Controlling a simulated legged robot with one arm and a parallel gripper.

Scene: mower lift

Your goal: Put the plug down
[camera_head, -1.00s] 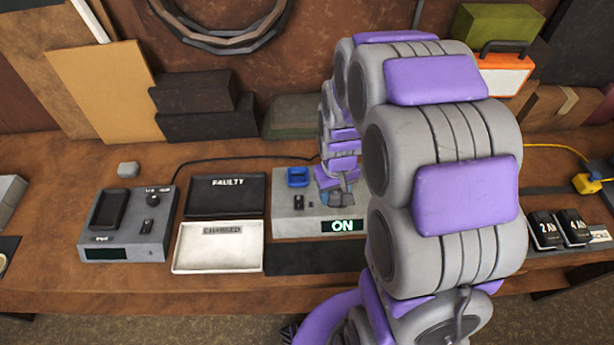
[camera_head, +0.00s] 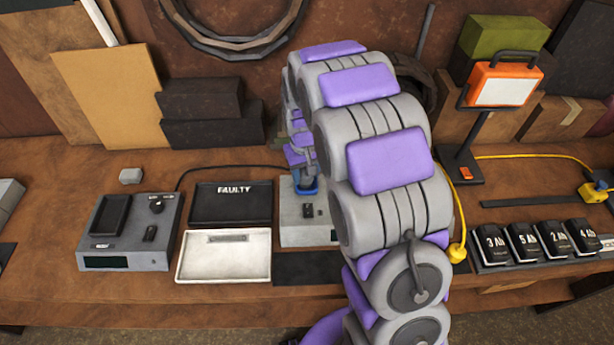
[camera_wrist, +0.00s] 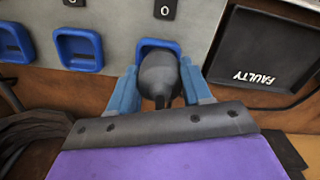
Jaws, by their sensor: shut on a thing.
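My gripper (camera_wrist: 160,88) is shut on a dark grey plug (camera_wrist: 158,72). A blue finger presses on each side of it. In the wrist view the plug's front end overlaps a blue socket (camera_wrist: 150,43) on the grey station (camera_wrist: 118,22); I cannot tell whether it is seated or just in front. A second blue socket (camera_wrist: 78,49) beside it looks empty. In the head view the gripper (camera_head: 305,178) is at the back of the grey station (camera_head: 302,228), by a blue part. My arm hides the plug and the station's right side.
The black FAULTY tray (camera_head: 231,212) and a white tray (camera_head: 250,268) lie left of the station. A grey charger (camera_head: 118,250) stands farther left. Batteries (camera_head: 553,240), an orange lamp (camera_head: 500,85) and a yellow cable (camera_head: 456,253) are at right.

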